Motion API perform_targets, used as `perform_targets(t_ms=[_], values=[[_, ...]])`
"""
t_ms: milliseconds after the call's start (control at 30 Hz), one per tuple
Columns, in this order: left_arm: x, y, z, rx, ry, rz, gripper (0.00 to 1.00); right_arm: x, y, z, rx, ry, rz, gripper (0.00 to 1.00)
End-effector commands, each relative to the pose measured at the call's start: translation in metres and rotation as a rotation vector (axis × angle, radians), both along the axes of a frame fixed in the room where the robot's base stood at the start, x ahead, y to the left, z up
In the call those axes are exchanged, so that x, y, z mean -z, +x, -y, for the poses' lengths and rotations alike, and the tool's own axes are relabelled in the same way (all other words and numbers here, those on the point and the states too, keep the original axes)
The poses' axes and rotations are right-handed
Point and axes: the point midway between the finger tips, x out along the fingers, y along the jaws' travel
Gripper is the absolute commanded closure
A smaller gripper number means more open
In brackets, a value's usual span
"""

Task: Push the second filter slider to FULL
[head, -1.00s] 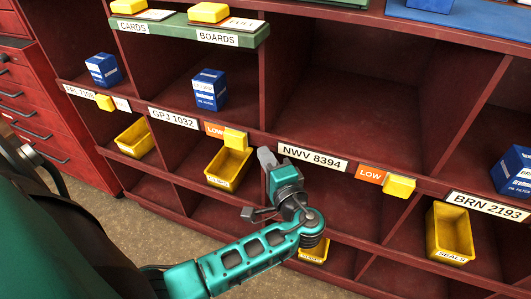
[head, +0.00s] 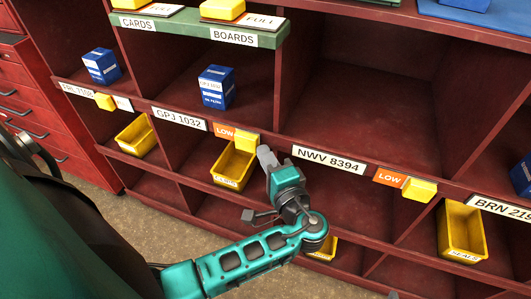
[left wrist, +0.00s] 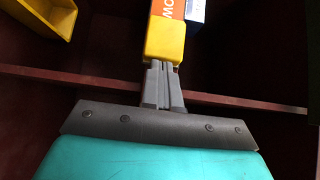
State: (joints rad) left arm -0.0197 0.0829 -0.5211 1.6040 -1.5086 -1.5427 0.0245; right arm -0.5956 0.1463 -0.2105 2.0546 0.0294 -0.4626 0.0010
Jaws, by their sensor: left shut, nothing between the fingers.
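The second filter slider (head: 246,141) is a yellow block on the shelf edge, right of the GPJ 1032 label (head: 180,118). It sits at the right end of its strip, and the orange LOW patch (head: 224,131) shows to its left. My left gripper (head: 265,155) is shut and empty, with its fingertips close beside the slider's right side. In the left wrist view the fingertips (left wrist: 164,66) are at the near end of the yellow slider (left wrist: 165,38), with the orange patch (left wrist: 171,9) beyond it. I cannot tell whether they touch. My right gripper is not clearly in view.
A blue filter box (head: 216,87) stands on the shelf above the slider. A yellow bin (head: 235,165) sits just below it. The NWV 8394 slider (head: 419,190) is to the right, with LOW showing. The FRL 7158 slider (head: 104,101) has a white patch to its right.

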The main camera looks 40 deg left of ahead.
Motion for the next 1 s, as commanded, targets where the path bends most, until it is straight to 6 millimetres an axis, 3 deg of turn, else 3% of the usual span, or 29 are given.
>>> perform_targets(t_ms=[400,733,1000], values=[[0.0,-0.001,-0.001,0.0,0.0,0.0,1.0,0.0,0.0,0.002,-0.002,-0.005,-0.001,0.0],[-0.002,-0.015,-0.058,-0.002,0.003,-0.002,1.0,-0.01,-0.003,0.01,0.007,-0.021,0.001,0.0],[-0.001,-0.016,-0.069,-0.001,0.001,0.003,1.0,-0.002,-0.008,0.012,0.012,-0.027,-0.013,0.0]])
